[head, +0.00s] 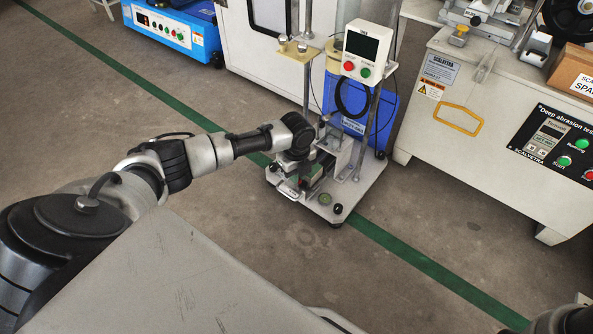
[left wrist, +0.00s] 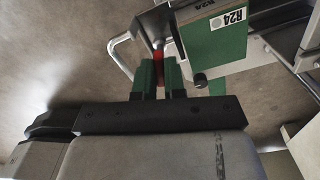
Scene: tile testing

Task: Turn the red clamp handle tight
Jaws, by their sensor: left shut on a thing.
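The red clamp handle (left wrist: 158,58) shows in the left wrist view as a narrow red piece between the two green fingers of my left gripper (left wrist: 159,72). The gripper is shut on it, and the fingers cover part of it. In the head view my left gripper (head: 293,172) is down at the left side of the small test stand (head: 347,195), and the red handle cannot be made out there. A green tile-like block labelled R24 (left wrist: 215,55) sits just right of the fingers in the left wrist view. My right gripper does not show.
The stand carries upright posts and a control box (head: 365,55) with red and green buttons. A blue container (head: 365,110) stands behind it. A large abrasion tester (head: 500,130) is at the right, a blue unit (head: 172,28) at the back left. Floor is clear in front.

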